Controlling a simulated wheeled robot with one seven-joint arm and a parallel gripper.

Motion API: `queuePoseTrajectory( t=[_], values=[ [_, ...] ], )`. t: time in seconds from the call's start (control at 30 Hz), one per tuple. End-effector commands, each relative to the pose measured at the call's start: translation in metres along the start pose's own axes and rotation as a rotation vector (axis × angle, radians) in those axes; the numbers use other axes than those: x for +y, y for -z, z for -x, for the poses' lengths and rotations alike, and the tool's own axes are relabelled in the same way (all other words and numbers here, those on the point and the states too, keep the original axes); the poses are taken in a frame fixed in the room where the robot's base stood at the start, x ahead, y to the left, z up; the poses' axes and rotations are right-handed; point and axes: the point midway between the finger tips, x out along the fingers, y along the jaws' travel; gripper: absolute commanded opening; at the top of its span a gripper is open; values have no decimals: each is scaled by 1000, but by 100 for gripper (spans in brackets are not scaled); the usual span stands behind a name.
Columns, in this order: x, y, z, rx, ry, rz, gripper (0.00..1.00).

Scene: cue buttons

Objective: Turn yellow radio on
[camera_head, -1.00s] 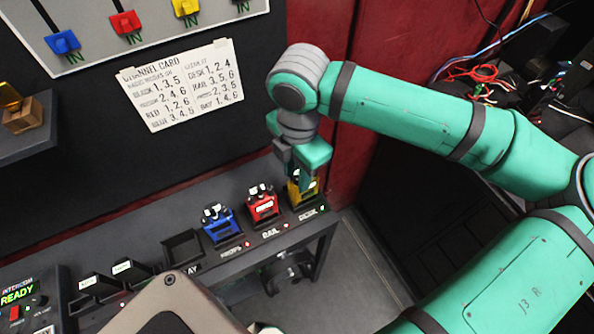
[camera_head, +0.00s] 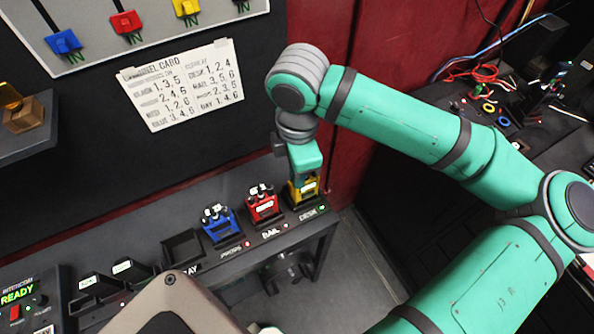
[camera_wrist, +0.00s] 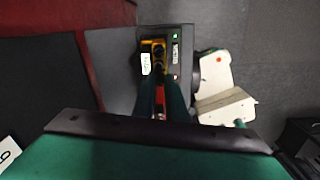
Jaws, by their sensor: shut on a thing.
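The yellow radio (camera_head: 309,191) stands in the rack slot labelled DESK, at the right end of the row. It also shows in the wrist view (camera_wrist: 153,38), with dark knobs on top and a white label. My gripper (camera_head: 303,181) is right over it, pointing down, with its fingers at the radio's top. In the wrist view my gripper's fingers (camera_wrist: 160,83) are close together at the radio. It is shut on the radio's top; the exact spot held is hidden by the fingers. A green light (camera_head: 322,207) glows beside the DESK label.
The red radio (camera_head: 264,206) in the RAIL slot and the blue radio (camera_head: 219,227) in the PROPS slot stand close on the left. An empty slot (camera_head: 182,246) is farther left. A channel card (camera_head: 182,85) hangs on the wall. A red wall panel (camera_head: 340,125) is just behind my gripper.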

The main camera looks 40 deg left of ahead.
Motion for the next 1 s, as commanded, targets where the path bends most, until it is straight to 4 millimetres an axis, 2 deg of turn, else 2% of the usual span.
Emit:
queuePoseTrajectory(
  t=[0.2, 0.23, 0.3, 0.67, 0.77, 1.0],
  values=[
    [0, 0, 0, -1, -1, 1, 0],
    [0, 0, 0, -1, -1, 1, 16],
    [0, 0, 0, -1, 0, 1, 31],
    [0, 0, 4, -1, -1, 2, 31],
    [0, 0, 13, -1, -1, 2, 31],
    [1, 0, 57, -1, -3, 2, 31]
  ],
)
